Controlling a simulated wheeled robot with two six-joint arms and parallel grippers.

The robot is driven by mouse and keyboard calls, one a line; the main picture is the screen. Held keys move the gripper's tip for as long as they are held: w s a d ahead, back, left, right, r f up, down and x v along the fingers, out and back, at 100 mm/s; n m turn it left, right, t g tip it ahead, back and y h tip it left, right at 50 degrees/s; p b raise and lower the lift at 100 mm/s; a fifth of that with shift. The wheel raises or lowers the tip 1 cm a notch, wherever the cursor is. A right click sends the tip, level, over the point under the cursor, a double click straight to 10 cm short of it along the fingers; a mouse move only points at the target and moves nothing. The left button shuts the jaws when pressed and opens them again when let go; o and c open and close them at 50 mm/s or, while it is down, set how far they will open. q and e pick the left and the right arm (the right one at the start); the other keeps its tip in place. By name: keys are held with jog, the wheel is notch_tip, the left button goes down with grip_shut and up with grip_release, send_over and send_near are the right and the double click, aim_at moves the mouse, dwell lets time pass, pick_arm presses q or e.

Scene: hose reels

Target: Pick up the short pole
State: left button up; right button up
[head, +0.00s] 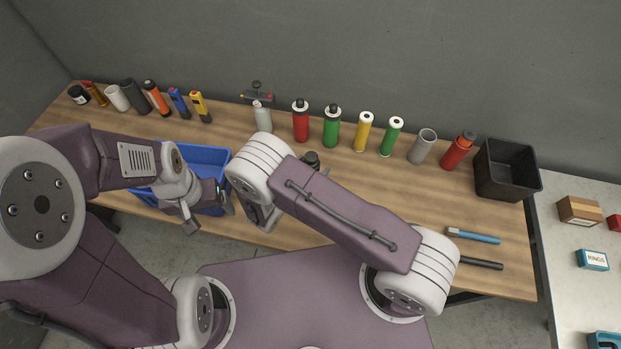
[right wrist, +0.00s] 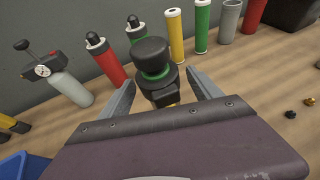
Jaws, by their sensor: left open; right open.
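No thing in view is plainly a short pole. A stubby upright piece with a black knob, a green ring and a yellow patch (right wrist: 153,60) stands between the fingers of my right gripper (right wrist: 160,82) in the right wrist view. The fingers are open on either side of it; contact cannot be told. In the head view only a dark top (head: 312,158) shows behind my right arm, which hides most of the right gripper. My left gripper (head: 208,208) is open and empty over the blue bin (head: 206,153).
Red (head: 300,122), green (head: 331,127) and yellow (head: 363,132) cylinders and others line the back of the wooden table. A black box (head: 507,170) stands at its right end. A blue-handled tool (head: 474,236) and a black bar (head: 481,263) lie at the front right.

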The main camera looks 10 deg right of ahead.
jog(key=shift+w+d+f, duration=0.1)
jog(key=shift+w+d, duration=0.05)
jog(key=shift+c, duration=0.8)
jog(key=c, duration=0.6)
grip_shut()
